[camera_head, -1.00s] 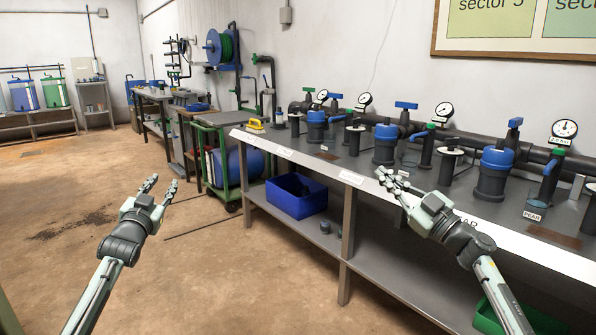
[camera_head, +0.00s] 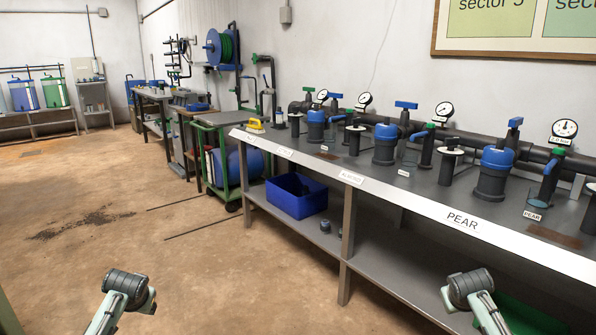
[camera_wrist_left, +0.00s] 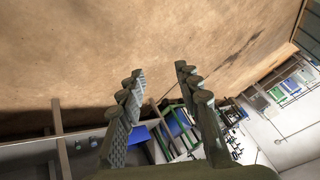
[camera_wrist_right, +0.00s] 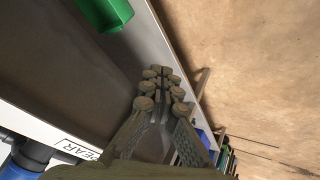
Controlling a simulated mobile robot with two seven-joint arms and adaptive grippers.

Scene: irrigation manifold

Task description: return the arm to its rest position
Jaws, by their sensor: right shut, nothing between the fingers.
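My left gripper (camera_wrist_left: 160,84) shows in the left wrist view with its fingers spread apart and nothing between them. My right gripper (camera_wrist_right: 161,78) shows in the right wrist view with its fingers together and empty. In the head view only the joints of my left arm (camera_head: 128,292) and right arm (camera_head: 470,290) show, low in the picture at left and right. The fingers of both grippers cannot be made out there. Neither gripper visibly touches anything.
The long grey bench (camera_head: 440,203) carries blue filters (camera_head: 494,172), valves and gauges. A blue bin (camera_head: 297,197) and a green bin (camera_head: 520,315) are on its lower shelf. A green cart (camera_head: 222,165) stands beyond. The brown floor (camera_head: 210,270) at left is clear.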

